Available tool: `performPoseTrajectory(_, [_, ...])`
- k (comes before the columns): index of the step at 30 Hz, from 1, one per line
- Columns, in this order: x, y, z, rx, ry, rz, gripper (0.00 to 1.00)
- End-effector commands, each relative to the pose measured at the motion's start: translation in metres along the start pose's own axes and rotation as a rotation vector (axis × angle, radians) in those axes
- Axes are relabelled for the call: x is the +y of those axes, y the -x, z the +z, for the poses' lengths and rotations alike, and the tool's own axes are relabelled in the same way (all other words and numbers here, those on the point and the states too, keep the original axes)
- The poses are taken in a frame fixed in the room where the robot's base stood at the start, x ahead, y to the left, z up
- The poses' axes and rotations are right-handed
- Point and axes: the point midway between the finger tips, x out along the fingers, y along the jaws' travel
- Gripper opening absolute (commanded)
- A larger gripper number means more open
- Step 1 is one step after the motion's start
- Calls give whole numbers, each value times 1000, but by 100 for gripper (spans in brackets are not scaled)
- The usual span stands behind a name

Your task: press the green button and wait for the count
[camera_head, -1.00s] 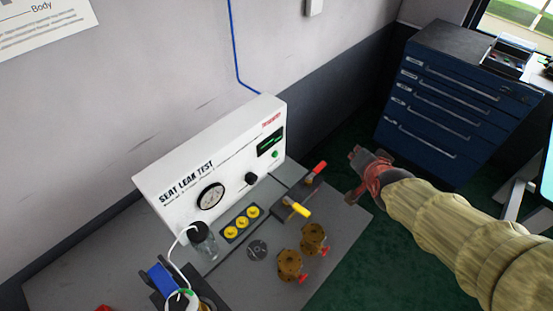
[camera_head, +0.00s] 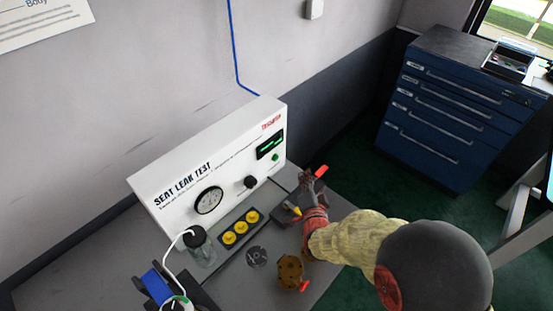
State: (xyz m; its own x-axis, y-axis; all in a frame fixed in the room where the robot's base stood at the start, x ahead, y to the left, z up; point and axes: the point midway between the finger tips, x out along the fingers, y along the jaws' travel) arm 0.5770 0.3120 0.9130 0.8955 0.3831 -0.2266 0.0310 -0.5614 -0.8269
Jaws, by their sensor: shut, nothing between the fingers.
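The green button (camera_head: 275,157) is on the right part of the white seat leak test panel (camera_head: 150,190), below a small dark display (camera_head: 270,145) with green digits too small to read. My gripper (camera_head: 306,182) is shut and empty, just right of the panel's right end and apart from the button. It is close to the red-handled lever (camera_head: 321,171). My wrist partly covers the yellow-handled lever (camera_head: 297,210) and hides one of the brass fittings.
A round gauge (camera_head: 208,200), a black knob (camera_head: 250,182) and several yellow caps (camera_head: 240,227) are on or before the panel. A brass fitting (camera_head: 289,270) stands on the grey bench (camera_head: 240,290). A blue drawer cabinet (camera_head: 455,110) stands at the right.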

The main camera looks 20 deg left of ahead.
Motion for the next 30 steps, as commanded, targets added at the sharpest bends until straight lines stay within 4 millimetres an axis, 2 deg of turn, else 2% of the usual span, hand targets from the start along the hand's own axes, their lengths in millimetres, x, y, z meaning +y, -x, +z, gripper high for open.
performPoseTrajectory(5, [-6,-7,5,-1,1,-3,0])
performPoseTrajectory(21, [-36,-53,39,0,1,0,0])
performPoseTrajectory(30, [-45,-61,45,0,0,0,0])
